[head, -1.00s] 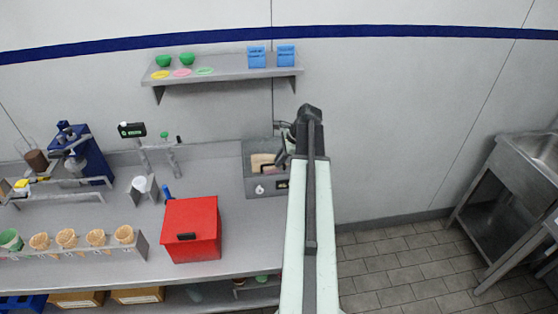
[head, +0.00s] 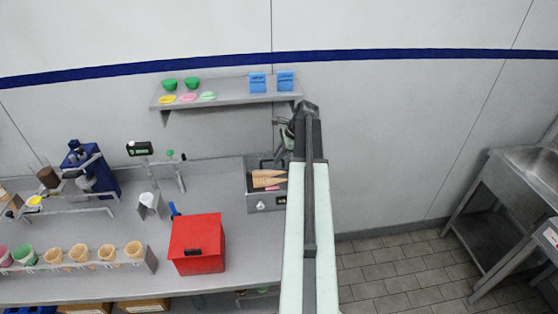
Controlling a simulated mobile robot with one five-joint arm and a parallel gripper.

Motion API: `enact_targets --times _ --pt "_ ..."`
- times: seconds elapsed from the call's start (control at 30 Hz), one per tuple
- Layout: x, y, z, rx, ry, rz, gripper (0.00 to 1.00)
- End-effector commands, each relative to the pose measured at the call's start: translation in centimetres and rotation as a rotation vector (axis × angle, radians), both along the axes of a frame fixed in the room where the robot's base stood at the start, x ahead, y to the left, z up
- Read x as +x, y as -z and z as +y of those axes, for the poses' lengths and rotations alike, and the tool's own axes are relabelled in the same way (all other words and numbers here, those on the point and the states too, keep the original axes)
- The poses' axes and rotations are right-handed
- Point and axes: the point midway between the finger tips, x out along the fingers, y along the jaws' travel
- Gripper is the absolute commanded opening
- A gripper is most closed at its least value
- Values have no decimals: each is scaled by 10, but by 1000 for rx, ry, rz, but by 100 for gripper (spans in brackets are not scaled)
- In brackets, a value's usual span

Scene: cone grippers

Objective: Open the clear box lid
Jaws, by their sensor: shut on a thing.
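The grey box (head: 264,201) stands on the counter just left of my arm, and its right side is partly hidden by the arm. Tan flat pieces (head: 266,177) and a small pink piece show through its top. My gripper (head: 286,133) is small and dark above the box's back right edge, partly hidden by my arm. It is shut on the clear lid, which is hard to make out and looks raised at the back of the box.
A red box (head: 196,246) stands on the counter to the left, near a rack (head: 90,268) with several cones. A wall shelf (head: 228,99) with green bowls and blue boxes hangs above. A steel sink (head: 520,180) stands at the right; tiled floor lies between.

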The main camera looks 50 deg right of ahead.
Motion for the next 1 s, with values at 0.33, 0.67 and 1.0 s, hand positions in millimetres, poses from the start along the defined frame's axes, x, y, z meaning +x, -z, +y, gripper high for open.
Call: enact_targets --times 0.33,0.67,1.0 --pt "32 -40 -28 -11 4 -7 0" --pt "37 -42 -31 -12 4 -6 0" --pt "36 -42 -30 -10 3 -6 33"
